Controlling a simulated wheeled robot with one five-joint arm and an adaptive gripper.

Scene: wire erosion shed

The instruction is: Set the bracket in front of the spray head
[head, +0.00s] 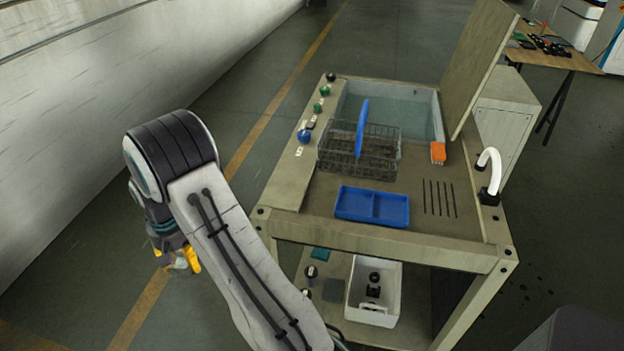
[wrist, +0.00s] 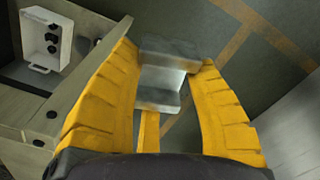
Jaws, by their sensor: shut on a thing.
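My gripper (wrist: 165,105) is shut on a silver-grey metal bracket (wrist: 163,60), with a yellow finger on each side of it. In the head view my gripper (head: 183,264) hangs low at the left, beyond my arm and left of the bench; the bracket (head: 179,263) is mostly hidden there. The spray head looks to be the white curved spout (head: 491,160) at the bench's right edge. The bracket is far from it, out over the floor. Dark slots (head: 438,198) lie in the bench top to the left of the spout.
The bench (head: 375,238) has a sunken tank, a wire basket (head: 385,145) with a blue handle, an orange block (head: 438,152) and a blue two-part tray (head: 371,206). A raised lid (head: 478,65) stands behind. A white bin (head: 372,305) sits on the lower shelf.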

